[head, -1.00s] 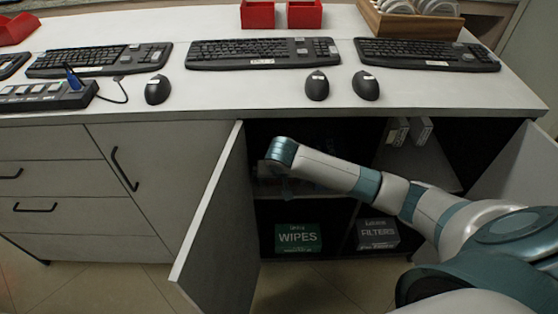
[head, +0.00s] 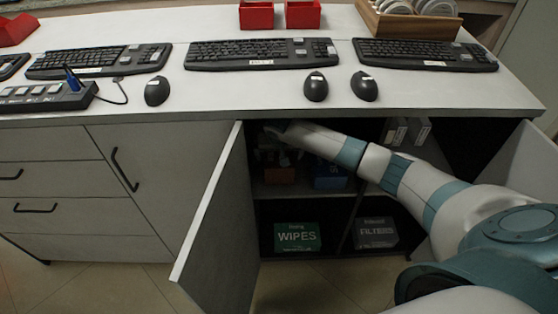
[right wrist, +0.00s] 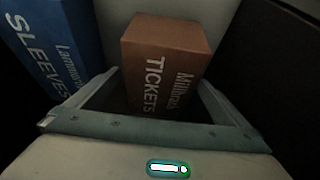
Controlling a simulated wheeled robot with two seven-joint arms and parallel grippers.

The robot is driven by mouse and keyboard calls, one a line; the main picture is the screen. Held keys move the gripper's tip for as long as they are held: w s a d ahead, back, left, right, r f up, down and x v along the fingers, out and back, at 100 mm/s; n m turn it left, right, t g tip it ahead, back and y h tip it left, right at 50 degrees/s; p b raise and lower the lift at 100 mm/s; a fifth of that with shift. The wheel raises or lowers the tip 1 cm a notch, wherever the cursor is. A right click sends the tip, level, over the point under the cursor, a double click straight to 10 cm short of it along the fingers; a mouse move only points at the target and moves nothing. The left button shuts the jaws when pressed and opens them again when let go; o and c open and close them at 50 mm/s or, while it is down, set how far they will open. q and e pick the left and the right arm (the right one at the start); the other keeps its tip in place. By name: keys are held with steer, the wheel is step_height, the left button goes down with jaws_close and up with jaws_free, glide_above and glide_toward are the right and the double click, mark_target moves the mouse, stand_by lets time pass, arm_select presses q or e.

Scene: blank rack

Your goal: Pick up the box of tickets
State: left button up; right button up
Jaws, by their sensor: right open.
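The box of tickets (right wrist: 165,60) is orange-brown with white lettering reading "TICKETS" in the right wrist view. In the head view it is a small orange shape (head: 279,176) on the cabinet's upper shelf. My right gripper (right wrist: 158,82) is open, with one finger on each side of the box's near part. I cannot tell whether either finger touches it. In the head view this gripper (head: 271,154) is dim inside the cabinet, just above the box. My left gripper is not in view.
A blue sleeves box (right wrist: 50,45) stands left of the tickets box in the right wrist view; it also shows in the head view (head: 329,177). Wipes (head: 297,237) and filters (head: 376,232) boxes sit below. The open left door (head: 212,225) and the countertop (head: 230,94) bound the opening.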

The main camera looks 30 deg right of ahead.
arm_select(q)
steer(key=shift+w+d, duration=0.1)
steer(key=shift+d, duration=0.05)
arm_select(e)
steer(key=shift+w+d, duration=0.15)
steer(key=shift+w, duration=0.15)
steer(key=x, duration=0.4)
steer(key=shift+w+f, duration=0.15)
steer(key=shift+f, duration=0.3)
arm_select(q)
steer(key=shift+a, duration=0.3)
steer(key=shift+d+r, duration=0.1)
arm_select(e)
steer(key=shift+f, duration=0.1)
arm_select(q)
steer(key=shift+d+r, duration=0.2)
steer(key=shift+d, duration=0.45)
arm_select(e)
steer(key=shift+f, duration=0.15)
